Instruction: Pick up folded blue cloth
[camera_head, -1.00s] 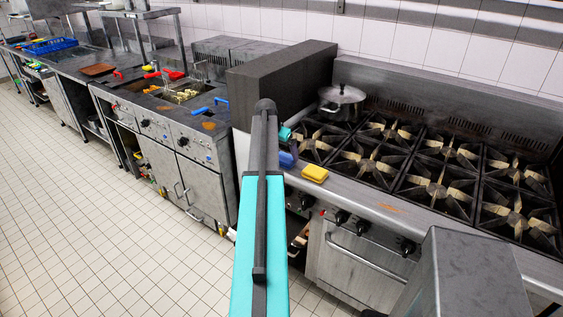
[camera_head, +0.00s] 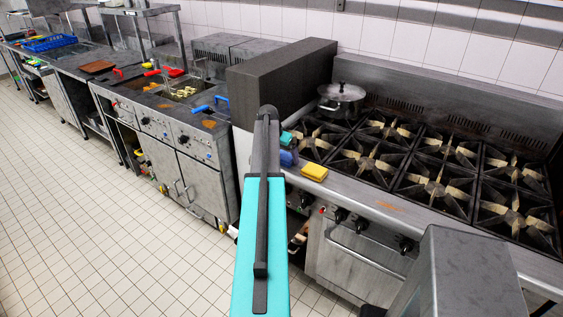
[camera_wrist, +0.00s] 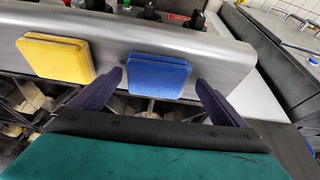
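The folded blue cloth (camera_wrist: 158,76) lies flat on the steel front ledge of the stove, between my two fingertips in the wrist view. My gripper (camera_wrist: 157,84) is open, with one dark finger on each side of the cloth and a visible gap to each edge. I cannot tell how high the fingers are above the ledge. In the head view, the blue cloth (camera_head: 287,158) is partly hidden behind my arm and gripper.
A folded yellow cloth (camera_wrist: 57,58) lies left of the blue one; in the head view this yellow cloth (camera_head: 314,172) is to its right. Stove burners (camera_head: 372,160) and a lidded pot (camera_head: 341,101) stand behind. A tall dark block (camera_head: 283,80) rises beside the ledge.

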